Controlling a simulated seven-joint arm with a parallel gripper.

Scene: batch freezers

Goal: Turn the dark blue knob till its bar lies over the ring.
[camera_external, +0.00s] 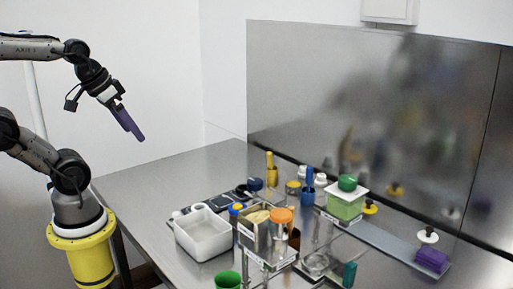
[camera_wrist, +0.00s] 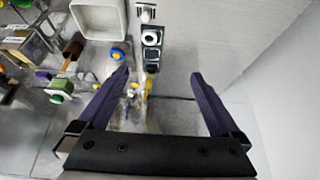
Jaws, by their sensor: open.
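A dark blue round knob (camera_external: 255,184) shows small in the external view, behind the white bin, near a dark strip of square panels (camera_external: 222,200). Its bar cannot be made out. The panel strip also shows in the wrist view (camera_wrist: 151,54), with a pale ring (camera_wrist: 151,37) on one panel; I cannot tell whether this is the ring of the task. My gripper (camera_external: 133,128) is high above the left part of the table, well away from the knob. In the wrist view its two purple fingers (camera_wrist: 161,75) are wide apart, with nothing between them held.
A white bin (camera_external: 203,235) stands left of several jars and a clear box (camera_external: 262,232). A green-lidded container (camera_external: 345,200) and a blue holder (camera_external: 308,190) stand farther right. A steel backsplash (camera_external: 370,130) rises behind. The table's left end (camera_external: 150,190) is clear.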

